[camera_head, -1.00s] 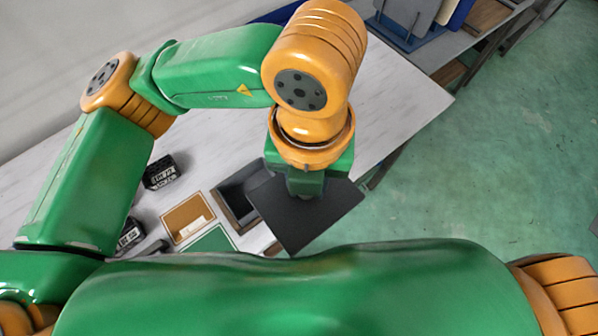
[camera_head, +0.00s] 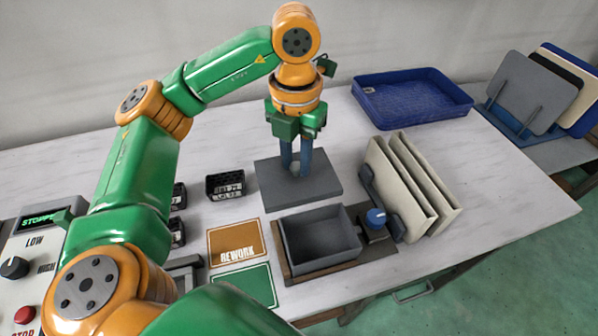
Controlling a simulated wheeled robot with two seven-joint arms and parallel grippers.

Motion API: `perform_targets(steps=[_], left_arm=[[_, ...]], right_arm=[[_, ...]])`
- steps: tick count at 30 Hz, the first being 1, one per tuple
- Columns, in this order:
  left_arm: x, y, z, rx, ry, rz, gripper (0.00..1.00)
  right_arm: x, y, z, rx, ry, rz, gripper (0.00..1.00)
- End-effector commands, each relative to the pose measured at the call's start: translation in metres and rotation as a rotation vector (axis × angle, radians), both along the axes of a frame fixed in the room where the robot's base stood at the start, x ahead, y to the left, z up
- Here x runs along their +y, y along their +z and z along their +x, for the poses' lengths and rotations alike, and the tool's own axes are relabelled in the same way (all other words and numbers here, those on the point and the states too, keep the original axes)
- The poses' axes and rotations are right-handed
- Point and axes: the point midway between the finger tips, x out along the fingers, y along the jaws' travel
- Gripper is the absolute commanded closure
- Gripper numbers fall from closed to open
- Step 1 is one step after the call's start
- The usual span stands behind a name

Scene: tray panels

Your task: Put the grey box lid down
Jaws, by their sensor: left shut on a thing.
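The grey box lid (camera_head: 318,187) is a flat dark square plate with a small pale knob on top. It lies level behind the open grey box (camera_head: 297,256), at or just above the white table; I cannot tell whether it touches. My left gripper (camera_head: 295,171) points down over the middle of the lid and is shut on its knob. The box is empty and sits on a brown wooden base (camera_head: 380,252). My right gripper is not in view.
A blue tray (camera_head: 412,97) stands at the back right. Pale panels (camera_head: 405,190) stand in a rack right of the lid. A small black crate (camera_head: 226,184) is left of it. An orange REWORK mat (camera_head: 236,243) and a control panel (camera_head: 30,255) lie farther left. The table behind the lid is clear.

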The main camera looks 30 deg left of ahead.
Motion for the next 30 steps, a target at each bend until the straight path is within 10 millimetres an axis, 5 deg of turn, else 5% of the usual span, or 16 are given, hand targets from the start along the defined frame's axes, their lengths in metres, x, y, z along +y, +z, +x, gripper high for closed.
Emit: perform_targets(steps=[3,10,18,29,30], left_arm=[[0.024,-0.02,0.031,0.007,0.009,-0.004,1.0],[0.047,-0.063,0.062,0.003,0.001,0.0,1.0],[0.054,-0.104,0.069,0.002,-0.003,0.002,1.0],[0.053,-0.111,0.069,0.0,-0.003,0.001,1.0],[0.053,-0.11,0.069,0.0,-0.003,0.001,0.64]], right_arm=[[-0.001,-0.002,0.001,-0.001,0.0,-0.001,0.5],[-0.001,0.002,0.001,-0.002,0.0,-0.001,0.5],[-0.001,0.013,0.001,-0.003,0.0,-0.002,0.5],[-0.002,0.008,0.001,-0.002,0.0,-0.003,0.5],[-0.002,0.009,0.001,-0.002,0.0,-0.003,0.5]])
